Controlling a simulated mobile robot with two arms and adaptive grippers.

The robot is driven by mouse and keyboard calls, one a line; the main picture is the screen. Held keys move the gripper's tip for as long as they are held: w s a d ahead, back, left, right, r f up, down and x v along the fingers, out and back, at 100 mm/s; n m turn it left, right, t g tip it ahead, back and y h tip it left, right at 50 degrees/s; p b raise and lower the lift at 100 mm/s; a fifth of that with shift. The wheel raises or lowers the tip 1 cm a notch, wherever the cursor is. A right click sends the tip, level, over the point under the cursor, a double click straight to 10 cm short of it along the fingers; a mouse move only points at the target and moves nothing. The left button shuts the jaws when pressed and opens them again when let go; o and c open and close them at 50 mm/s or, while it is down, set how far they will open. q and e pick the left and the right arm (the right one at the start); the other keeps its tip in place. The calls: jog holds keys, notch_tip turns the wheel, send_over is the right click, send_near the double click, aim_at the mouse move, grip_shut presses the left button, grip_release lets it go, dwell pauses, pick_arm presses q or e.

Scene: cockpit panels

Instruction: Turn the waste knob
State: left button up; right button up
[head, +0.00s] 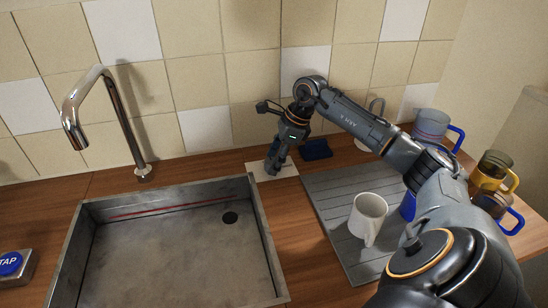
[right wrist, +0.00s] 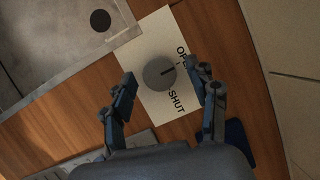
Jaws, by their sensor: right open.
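The waste knob (right wrist: 158,74) is a round grey knob with a dark pointer line. It sits on a pale plate (right wrist: 145,47) lettered OPEN and SHUT, and the line points towards the OPEN lettering, which a finger partly covers. The plate (head: 258,170) shows in the head view behind the sink's right corner; the knob is hidden there by the gripper. My right gripper (right wrist: 160,74) is open, pointing down over the plate, with one finger on each side of the knob. A gap shows on both sides in the wrist view. My left gripper is not in view.
The grey sink (head: 175,250) with its drain hole (head: 230,217) and tap (head: 110,110) lies left. A dark blue item (head: 316,149) lies close right of the gripper. A drainboard (head: 335,205) with a white mug (head: 368,217) and several other mugs stand right.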

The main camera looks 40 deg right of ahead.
jog(key=c, duration=1.2)
jog(key=m+h+b, duration=0.1)
jog(key=m, duration=0.2)
jog(key=shift+s+a+m+t, duration=0.1)
jog(key=shift+a+m+t, duration=0.05)
jog(key=shift+m+t, duration=0.25)
jog(key=m+h+b, duration=0.1)
jog(key=m+h, duration=0.1)
jog(key=m, duration=0.3)
jog(key=shift+a+b, duration=0.2)
jog(key=shift+b, duration=0.2)
jog(key=m+h, duration=0.2)
jog(key=m, duration=0.3)
jog(key=shift+a+b, duration=0.15)
jog(key=shift+b, duration=0.15)
jog(key=shift+m+g+h, duration=0.5)
jog(key=shift+m+h, duration=0.2)
jog(key=shift+m, duration=1.3)
